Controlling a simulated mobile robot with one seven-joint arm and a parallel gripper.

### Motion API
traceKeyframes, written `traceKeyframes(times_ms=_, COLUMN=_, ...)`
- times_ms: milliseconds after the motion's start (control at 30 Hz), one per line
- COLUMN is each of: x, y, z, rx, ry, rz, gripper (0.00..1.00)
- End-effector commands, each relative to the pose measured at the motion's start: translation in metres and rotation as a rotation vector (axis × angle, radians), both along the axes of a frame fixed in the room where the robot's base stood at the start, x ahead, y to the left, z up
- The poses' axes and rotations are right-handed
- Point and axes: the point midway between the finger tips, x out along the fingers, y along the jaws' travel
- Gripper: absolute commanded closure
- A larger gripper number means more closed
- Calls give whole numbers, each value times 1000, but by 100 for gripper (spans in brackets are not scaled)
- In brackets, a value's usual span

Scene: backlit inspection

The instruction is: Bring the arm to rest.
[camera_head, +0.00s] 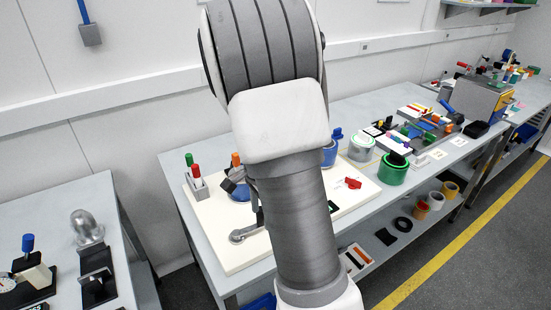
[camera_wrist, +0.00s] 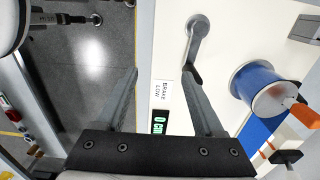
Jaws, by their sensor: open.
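My gripper (camera_wrist: 160,72) is open in the wrist view, its two grey fingers apart with nothing clasped between them. It is over the edge of a cream board (camera_wrist: 225,40). A grey metal lever (camera_wrist: 197,28) on the board runs down to beside the right fingertip; I cannot tell whether they touch. A "BRAKE LOW" label (camera_wrist: 162,92) and a green-lit display (camera_wrist: 158,122) show between the fingers. In the head view my arm crosses the middle and hides the gripper; the lever (camera_head: 246,235) shows left of the arm.
A blue drum (camera_wrist: 257,88) with an orange-handled part (camera_wrist: 304,117) stands on the board. Red- and green-handled tools (camera_head: 196,178) stand at the board's left corner. Floor (camera_head: 470,235) is open at the right.

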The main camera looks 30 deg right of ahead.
Motion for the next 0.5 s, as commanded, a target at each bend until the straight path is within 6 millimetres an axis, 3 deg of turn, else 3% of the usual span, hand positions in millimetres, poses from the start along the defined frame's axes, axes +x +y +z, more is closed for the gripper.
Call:
traceKeyframes(times_ms=333, x=-1, y=2, z=4, rx=3, ry=-7, rz=16, gripper=30)
traceKeyframes(times_ms=500, x=-7, y=20, z=36, rx=18, ry=-59, rz=153, gripper=30)
